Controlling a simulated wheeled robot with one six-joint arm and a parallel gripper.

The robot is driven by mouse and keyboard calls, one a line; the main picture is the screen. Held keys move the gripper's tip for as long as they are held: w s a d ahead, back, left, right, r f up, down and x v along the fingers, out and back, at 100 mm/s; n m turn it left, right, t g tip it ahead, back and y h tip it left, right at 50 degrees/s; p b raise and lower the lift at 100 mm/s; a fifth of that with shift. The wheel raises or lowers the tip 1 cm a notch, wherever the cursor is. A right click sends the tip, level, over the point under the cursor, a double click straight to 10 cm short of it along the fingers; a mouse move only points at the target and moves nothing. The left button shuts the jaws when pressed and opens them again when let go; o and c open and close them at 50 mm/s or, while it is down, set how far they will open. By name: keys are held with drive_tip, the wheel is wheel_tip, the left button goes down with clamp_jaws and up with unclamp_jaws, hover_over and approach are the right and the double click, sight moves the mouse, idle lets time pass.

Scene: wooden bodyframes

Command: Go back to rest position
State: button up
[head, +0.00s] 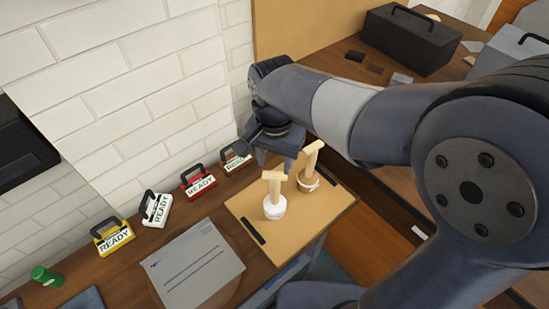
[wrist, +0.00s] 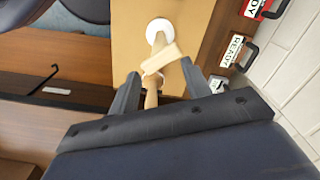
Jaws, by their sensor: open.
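Two wooden T-shaped bodyframes stand upright on a tan board (head: 243,203) on the bench. The nearer bodyframe (head: 275,189) has a white round base, and the farther bodyframe (head: 311,160) has a pale ring near its foot. My gripper (head: 275,162) hangs above the bench, just behind and left of the farther one in the head view. In the wrist view my gripper (wrist: 160,68) has its fingers spread apart. One bodyframe's crossbar (wrist: 161,59) shows in the gap, with the other bodyframe partly hidden behind it. I see no grip on either.
Several toolbox-shaped READY signs, including a red one (head: 199,183) and a yellow one (head: 114,237), line the white brick wall (head: 140,90). A grey sheet (head: 196,265) lies left of the board. A black toolbox (head: 411,38) sits on another bench.

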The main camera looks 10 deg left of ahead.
sight(275, 177)
wheel_tip(275, 177, down, 12)
drive_tip(key=shift+p, duration=0.3)
drive_tip(key=shift+r, duration=1.75)
